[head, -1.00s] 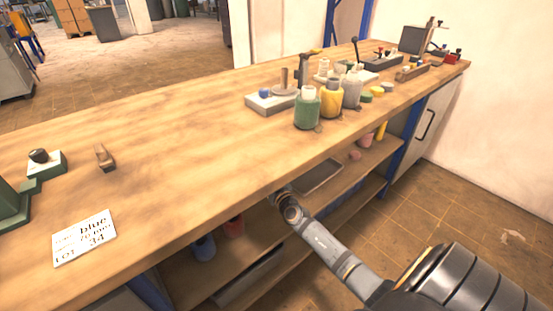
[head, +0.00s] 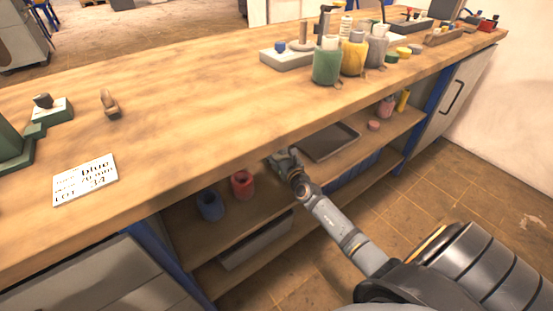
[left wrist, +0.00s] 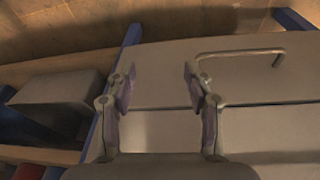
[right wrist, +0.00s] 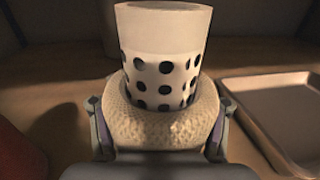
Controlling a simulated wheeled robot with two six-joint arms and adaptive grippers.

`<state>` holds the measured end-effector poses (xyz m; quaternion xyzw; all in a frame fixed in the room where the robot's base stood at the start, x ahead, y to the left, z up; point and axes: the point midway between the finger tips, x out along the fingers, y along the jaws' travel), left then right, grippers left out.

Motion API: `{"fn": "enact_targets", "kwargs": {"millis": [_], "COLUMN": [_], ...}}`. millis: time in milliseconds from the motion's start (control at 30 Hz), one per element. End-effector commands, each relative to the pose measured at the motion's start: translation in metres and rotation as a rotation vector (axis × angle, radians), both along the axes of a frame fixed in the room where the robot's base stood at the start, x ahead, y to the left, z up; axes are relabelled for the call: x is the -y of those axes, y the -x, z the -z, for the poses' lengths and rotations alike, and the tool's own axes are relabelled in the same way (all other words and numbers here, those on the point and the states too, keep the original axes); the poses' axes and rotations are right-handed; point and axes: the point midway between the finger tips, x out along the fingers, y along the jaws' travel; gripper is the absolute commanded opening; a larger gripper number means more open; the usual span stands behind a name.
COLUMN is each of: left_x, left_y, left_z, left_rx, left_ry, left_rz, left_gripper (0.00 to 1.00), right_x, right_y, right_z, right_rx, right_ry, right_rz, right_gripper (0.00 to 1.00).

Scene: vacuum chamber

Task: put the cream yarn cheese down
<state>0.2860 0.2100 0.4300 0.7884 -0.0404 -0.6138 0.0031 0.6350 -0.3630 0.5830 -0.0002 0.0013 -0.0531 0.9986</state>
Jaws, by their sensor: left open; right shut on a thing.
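The cream yarn cheese (right wrist: 160,122) fills the middle of the right wrist view, wound round a white perforated tube (right wrist: 163,48) that stands upright. My right gripper (right wrist: 160,135) is shut on it, with a finger on each side. Its base is hidden, so I cannot tell whether it touches the shelf (right wrist: 60,75). In the head view my right gripper (head: 284,160) reaches in under the bench's front edge, and the cheese is hidden there. My left gripper (left wrist: 158,85) is open and empty in front of a grey drawer unit (left wrist: 165,60).
A red cheese (head: 242,185) and a blue one (head: 209,205) stand on the shelf left of my right gripper. A grey tray (head: 330,142) lies to the right. The bench top (head: 190,110) overhangs. A lot card (head: 86,180) lies on it.

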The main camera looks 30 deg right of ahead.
Motion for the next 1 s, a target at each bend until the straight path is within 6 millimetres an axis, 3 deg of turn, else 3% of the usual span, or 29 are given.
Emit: {"fn": "enact_targets", "kwargs": {"millis": [33,100,533,567,600,833,1000], "left_x": [0.003,0.007,0.011,0.012,0.012,0.012,0.012], "left_y": [0.001,-0.002,-0.008,-0.008,-0.008,-0.008,-0.008], "left_z": [0.021,0.031,0.036,0.036,0.035,0.035,0.035], "left_rx": [0.030,0.083,0.155,0.158,0.158,0.158,0.158], "left_ry": [0.014,0.032,0.054,0.056,0.056,0.055,0.055], "left_rz": [-0.002,-0.005,-0.012,-0.012,-0.012,-0.013,-0.013], "left_gripper": [0.52,0.52,0.52,0.52,0.52,0.52,0.52], "right_x": [0.000,0.000,0.000,0.000,0.000,0.000,0.000], "right_y": [0.000,0.000,0.000,0.000,0.000,0.000,0.000], "right_z": [0.020,0.029,0.036,0.036,0.035,0.035,0.035], "right_rx": [-0.001,0.000,0.000,-0.001,-0.001,-0.002,-0.002], "right_ry": [-0.001,0.000,-0.001,-0.001,-0.001,-0.001,-0.001], "right_rz": [0.000,0.000,0.000,0.000,0.000,0.000,0.000], "right_gripper": [0.14,0.14,0.13,0.52,0.58,0.88,0.88]}}
